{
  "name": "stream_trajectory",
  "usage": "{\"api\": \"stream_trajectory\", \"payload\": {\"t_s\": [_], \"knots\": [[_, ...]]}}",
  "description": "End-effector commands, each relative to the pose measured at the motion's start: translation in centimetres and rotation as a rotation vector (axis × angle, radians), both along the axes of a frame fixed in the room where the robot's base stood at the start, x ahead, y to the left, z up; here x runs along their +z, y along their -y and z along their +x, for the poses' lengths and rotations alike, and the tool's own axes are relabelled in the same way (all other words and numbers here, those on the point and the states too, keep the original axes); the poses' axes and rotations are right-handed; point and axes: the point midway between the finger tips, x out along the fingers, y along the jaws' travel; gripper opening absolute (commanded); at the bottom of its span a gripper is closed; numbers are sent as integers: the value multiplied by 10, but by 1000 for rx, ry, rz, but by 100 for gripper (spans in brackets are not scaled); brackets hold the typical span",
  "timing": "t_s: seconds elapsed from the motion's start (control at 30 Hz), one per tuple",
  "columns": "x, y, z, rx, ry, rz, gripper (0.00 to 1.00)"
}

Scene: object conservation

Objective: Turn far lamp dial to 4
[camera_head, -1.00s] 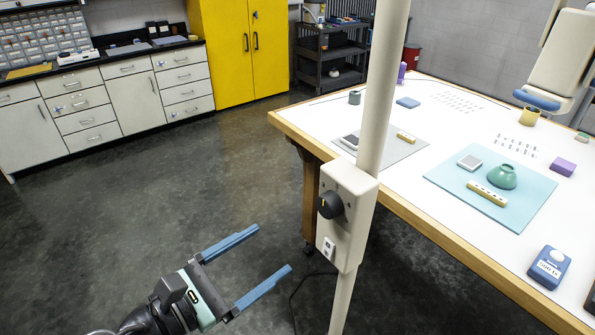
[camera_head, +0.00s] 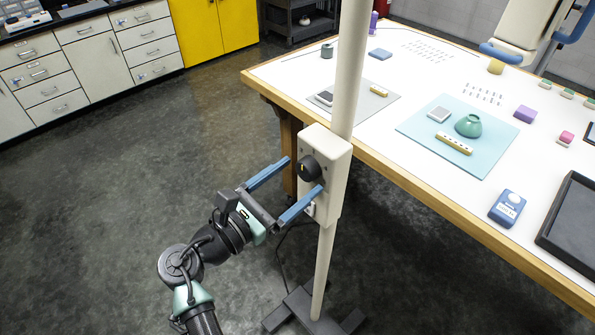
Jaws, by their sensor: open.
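A black round dial (camera_head: 308,168) with a pale pointer mark sits on a cream control box (camera_head: 334,172) fixed to an upright lamp pole (camera_head: 348,75). The mark points roughly upward; I cannot read any numbers. My gripper (camera_head: 305,174) is open, with its two blue fingers reaching to the box. One fingertip is at the upper left of the dial and the other at its lower right. The dial shows between them. I cannot tell whether either finger touches it. The near finger partly covers the lower front of the box.
A wood-edged white table (camera_head: 380,178) stands right behind the pole, with a teal mat (camera_head: 485,165), a blue device (camera_head: 507,207) and a dark tray (camera_head: 580,235) on it. The pole's dark base (camera_head: 312,315) and a cable are on the floor. Open floor lies to the left.

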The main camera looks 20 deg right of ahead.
Motion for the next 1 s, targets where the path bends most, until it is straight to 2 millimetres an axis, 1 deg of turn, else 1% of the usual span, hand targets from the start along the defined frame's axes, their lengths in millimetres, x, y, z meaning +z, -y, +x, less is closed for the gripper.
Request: {"api": "stream_trajectory", "payload": {"t_s": [0.03, 0.13, 0.4, 0.43, 0.57, 0.6, 0.67, 0.7, 0.77, 0.8, 0.9, 1.0], "knots": [[1, 5, 2, -1, 0, 0, 85], [0, 10, 4, -2, 2, 1, 85], [0, 11, 5, 0, 1, 0, 85], [0, 11, 5, 0, 1, 0, 83], [0, 10, 4, 0, 1, 0, 60], [0, 10, 4, 0, 1, 0, 52], [0, 10, 4, 0, 1, 0, 42], [0, 10, 4, 0, 1, 0, 34], [0, 10, 4, 0, 1, 0, 24], [0, 10, 4, 0, 1, 0, 16], [0, 10, 4, 0, 1, 1, 0], [0, 10, 4, 0, 3, 1, 0]]}}
